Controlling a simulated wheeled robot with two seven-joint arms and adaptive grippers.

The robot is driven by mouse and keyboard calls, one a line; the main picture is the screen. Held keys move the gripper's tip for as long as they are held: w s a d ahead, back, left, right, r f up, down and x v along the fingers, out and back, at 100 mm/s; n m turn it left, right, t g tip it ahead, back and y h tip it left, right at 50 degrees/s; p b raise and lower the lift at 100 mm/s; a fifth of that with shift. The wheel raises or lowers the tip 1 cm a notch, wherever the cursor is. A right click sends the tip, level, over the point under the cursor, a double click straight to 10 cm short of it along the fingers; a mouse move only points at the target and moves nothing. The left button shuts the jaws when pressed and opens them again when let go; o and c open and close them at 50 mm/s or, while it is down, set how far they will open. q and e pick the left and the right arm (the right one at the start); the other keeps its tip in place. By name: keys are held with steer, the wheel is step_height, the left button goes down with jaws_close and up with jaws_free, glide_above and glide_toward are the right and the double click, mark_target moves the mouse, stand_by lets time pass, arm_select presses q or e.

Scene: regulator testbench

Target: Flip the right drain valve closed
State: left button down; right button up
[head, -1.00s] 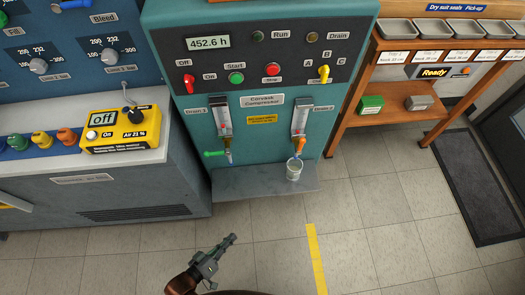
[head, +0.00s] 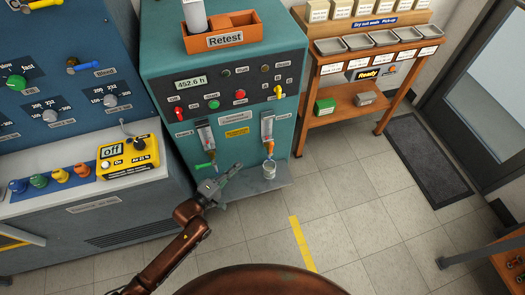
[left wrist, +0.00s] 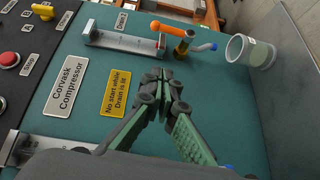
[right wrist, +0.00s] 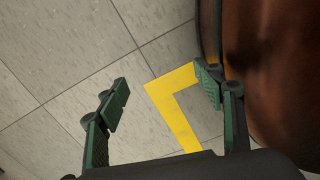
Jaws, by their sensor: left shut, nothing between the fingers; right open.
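The right drain valve shows its orange handle (head: 270,148) under the right sight tube on the teal compressor's front. In the left wrist view the orange handle (left wrist: 168,29) lies roughly in line with the tube, beside a brass body (left wrist: 183,46) and a blue outlet. A clear cup (head: 269,170) is below the outlet. My left gripper (head: 236,168) is shut and empty, left of the valve and apart from it; its fingertips (left wrist: 164,76) point toward the valve side. My right gripper (right wrist: 163,82) is open and empty above the floor.
The left drain valve with a green handle (head: 203,165) is left of my left gripper. The compressor's ledge (head: 258,185) juts out below the valves. An orange Retest tray (head: 248,39) sits on top. The tiled floor in front is clear.

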mark_target(271, 149)
arm_select(q)
steer(key=s+d+b+x, duration=0.1)
steer(key=b+x, duration=0.3)
steer(key=x, duration=0.8)
steer(key=shift+d+b, duration=0.3)
steer(key=shift+d, duration=0.55)
arm_select(e)
steer(key=w+a+r, duration=0.1)
steer(key=w+r, duration=0.6)
steer(key=w, duration=0.2)
steer(key=shift+w+r, duration=0.15)
steer(key=shift+w, duration=0.05)
